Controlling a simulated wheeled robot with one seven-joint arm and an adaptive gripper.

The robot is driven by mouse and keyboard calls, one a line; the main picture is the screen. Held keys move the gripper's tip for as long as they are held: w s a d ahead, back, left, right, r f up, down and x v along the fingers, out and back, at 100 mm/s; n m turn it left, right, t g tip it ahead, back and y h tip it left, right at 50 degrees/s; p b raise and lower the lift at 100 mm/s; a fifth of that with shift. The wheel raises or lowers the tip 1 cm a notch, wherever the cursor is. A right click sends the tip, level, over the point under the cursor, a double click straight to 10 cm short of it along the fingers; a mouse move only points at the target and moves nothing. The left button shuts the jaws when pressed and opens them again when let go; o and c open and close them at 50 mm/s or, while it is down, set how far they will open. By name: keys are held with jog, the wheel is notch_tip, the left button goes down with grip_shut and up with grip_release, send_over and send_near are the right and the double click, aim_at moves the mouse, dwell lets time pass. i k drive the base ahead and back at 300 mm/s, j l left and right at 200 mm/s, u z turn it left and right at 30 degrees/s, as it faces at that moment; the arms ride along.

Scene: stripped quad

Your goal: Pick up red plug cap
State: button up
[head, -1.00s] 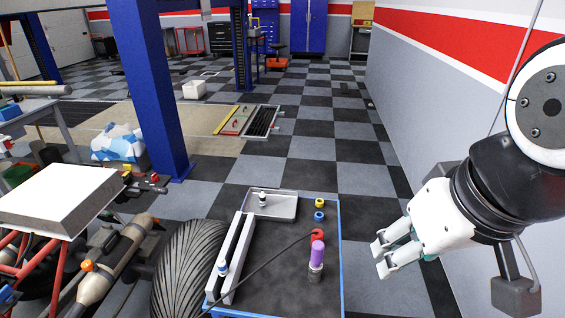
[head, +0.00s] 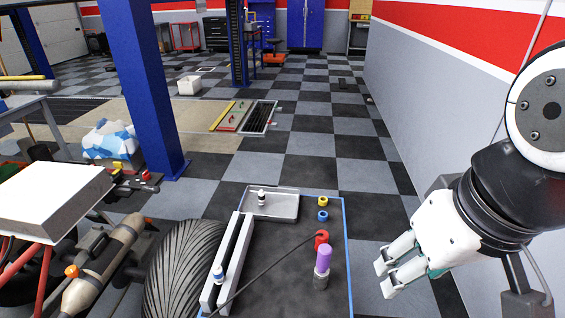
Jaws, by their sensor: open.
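A red cap-like piece (head: 321,238) sits on the dark top of a blue-edged bench (head: 270,262), just behind a purple-topped cylinder. It looks like the red plug cap, and the end of a thin dark cable or rod reaches close to it; I cannot tell whether they touch. My gripper (head: 385,278) is open and empty, right of the bench's right edge. Its pale fingers point left toward the bench, apart from the red piece.
The purple-topped cylinder (head: 323,262) stands in front of the red piece. Yellow (head: 323,202) and blue (head: 322,215) rings lie behind it. A grey tray (head: 285,208) and pale rails (head: 224,275) are at left, beside a large tyre (head: 186,275). A wall rises at right.

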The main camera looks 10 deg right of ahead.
aim_at(323, 239)
jog(key=u, duration=2.1)
jog(key=j+u, duration=0.5)
jog(key=l+u, duration=0.4)
jog(key=l, duration=0.75)
jog(key=k, duration=0.05)
